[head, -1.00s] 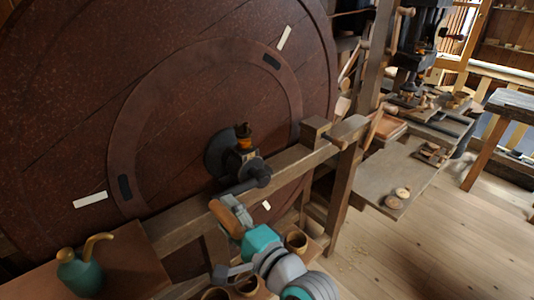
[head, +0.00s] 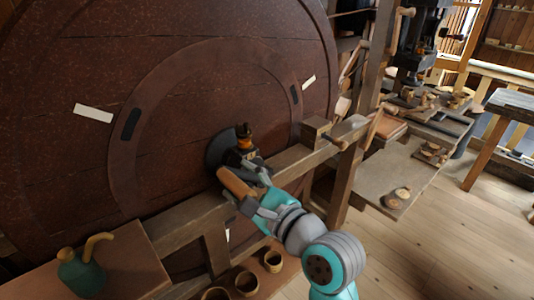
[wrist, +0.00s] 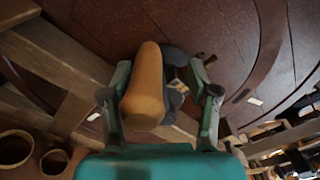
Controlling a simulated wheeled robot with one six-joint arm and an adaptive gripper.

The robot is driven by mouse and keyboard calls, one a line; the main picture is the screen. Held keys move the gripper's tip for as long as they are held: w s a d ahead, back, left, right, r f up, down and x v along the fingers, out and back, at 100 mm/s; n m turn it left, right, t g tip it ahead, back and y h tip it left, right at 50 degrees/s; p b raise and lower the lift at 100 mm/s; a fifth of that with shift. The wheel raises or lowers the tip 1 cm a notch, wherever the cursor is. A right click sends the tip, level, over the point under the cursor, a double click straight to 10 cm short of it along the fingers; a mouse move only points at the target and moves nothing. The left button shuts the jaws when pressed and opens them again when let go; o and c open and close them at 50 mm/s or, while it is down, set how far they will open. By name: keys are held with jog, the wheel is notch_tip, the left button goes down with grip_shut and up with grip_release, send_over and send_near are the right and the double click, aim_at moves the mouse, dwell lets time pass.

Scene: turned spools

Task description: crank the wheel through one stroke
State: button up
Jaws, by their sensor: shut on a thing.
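The large dark red-brown wheel (head: 60,60) fills the left of the head view, with white and black marks on its face. Its dark hub (head: 243,150) carries an orange and brass fitting. The wooden crank handle (head: 236,183) sits just below the hub. My gripper (head: 252,198) is at the handle in the head view. In the wrist view the tan handle (wrist: 146,88) lies between the two fingers of my gripper (wrist: 160,80), which is shut on it. The handle's far end and the dark crank behind it are partly hidden.
A wooden beam (head: 175,229) crosses before the wheel, joined to a post (head: 347,180). A teal oil can (head: 79,272) stands on a bench at lower left. Several wooden cups (head: 273,262) stand below my arm. Floor is open at right.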

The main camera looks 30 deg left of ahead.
jog(key=w+d+r+m, duration=0.2)
jog(key=w+r+m, duration=0.2)
jog(key=w+m, duration=0.1)
jog(key=shift+w+d+m, duration=0.35)
jog(key=shift+w+m, duration=0.05)
jog(key=shift+w, duration=0.05)
jog(key=shift+r, duration=0.1)
jog(key=shift+s, duration=0.1)
dwell(0.6)
jog(key=v, duration=1.1)
dwell(0.3)
dwell(0.7)
